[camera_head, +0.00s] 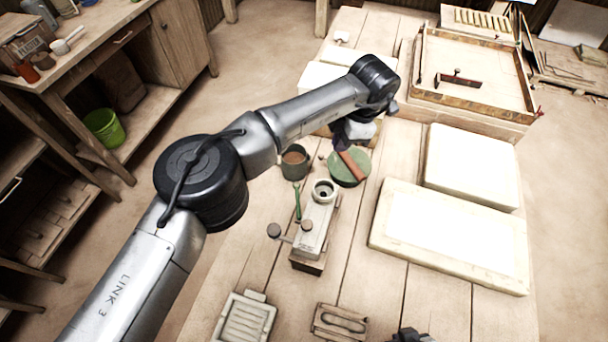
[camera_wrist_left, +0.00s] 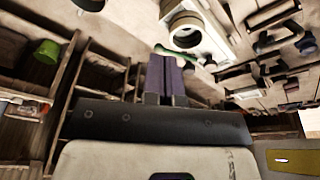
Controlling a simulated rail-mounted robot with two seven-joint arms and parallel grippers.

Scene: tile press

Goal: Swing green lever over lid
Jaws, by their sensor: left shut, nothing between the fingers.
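The press (camera_head: 315,232) is a grey block on a wooden base on the table, with a white ring (camera_head: 324,190) at its far end. The green lever (camera_head: 297,203) stands along its left side. I cannot make out which part is the lid. My left gripper (camera_head: 339,138) is mostly hidden under its wrist, beyond the press. In the left wrist view its purple fingers (camera_wrist_left: 167,58) are shut and empty. A green bar, apparently the lever (camera_wrist_left: 178,49), shows just past the fingertips, near the ring (camera_wrist_left: 187,30); I cannot tell if they touch.
White slabs (camera_head: 448,240) fill the table's right side. A ribbed mould (camera_head: 245,318) and a wooden tool (camera_head: 340,321) lie in front. A dark object shows at the bottom edge.

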